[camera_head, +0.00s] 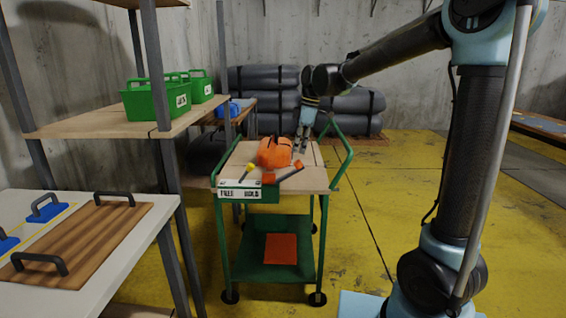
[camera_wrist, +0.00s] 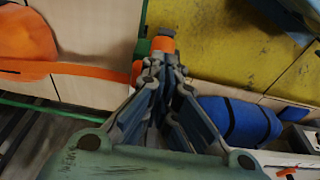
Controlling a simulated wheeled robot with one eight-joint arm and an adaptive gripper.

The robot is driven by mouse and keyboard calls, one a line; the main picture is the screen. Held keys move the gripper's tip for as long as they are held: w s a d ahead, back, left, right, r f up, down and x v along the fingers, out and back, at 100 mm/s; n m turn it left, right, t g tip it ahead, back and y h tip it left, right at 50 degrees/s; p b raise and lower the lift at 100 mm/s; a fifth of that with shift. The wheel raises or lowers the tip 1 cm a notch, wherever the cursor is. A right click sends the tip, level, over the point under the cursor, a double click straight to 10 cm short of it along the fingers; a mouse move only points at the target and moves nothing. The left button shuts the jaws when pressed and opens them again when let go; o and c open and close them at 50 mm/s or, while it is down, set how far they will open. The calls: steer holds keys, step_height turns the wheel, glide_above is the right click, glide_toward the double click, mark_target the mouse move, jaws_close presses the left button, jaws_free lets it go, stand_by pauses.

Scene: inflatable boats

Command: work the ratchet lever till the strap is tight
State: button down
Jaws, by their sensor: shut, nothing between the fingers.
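An orange bundle (camera_head: 275,152) lies on the wooden top of a green cart (camera_head: 317,178); part of it shows at the upper left of the wrist view (camera_wrist: 25,38). A flat orange strap (camera_wrist: 90,73) runs from it towards my fingers. An orange piece with a dark end (camera_head: 290,172), which looks like the ratchet lever, lies at the cart top's front; its tip shows just past my fingertips in the wrist view (camera_wrist: 163,43). My gripper (camera_head: 301,149) points down beside the bundle, shut and empty. I cannot tell whether it touches the lever. The strap's tightness is unclear.
Green handle rails (camera_head: 341,150) edge the cart. A shelf with green crates (camera_head: 149,101) and a table with a wooden board (camera_head: 85,240) stand left. Yellow floor (camera_head: 385,185) is open to the right.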

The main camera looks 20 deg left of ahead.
mark_target(299, 165)
stand_by(0.3)
steer(key=shift+f, duration=3.8)
steer(key=shift+r, duration=3.8)
steer(key=shift+r, duration=0.1)
steer(key=shift+r, duration=2.4)
steer(key=shift+d, duration=0.1)
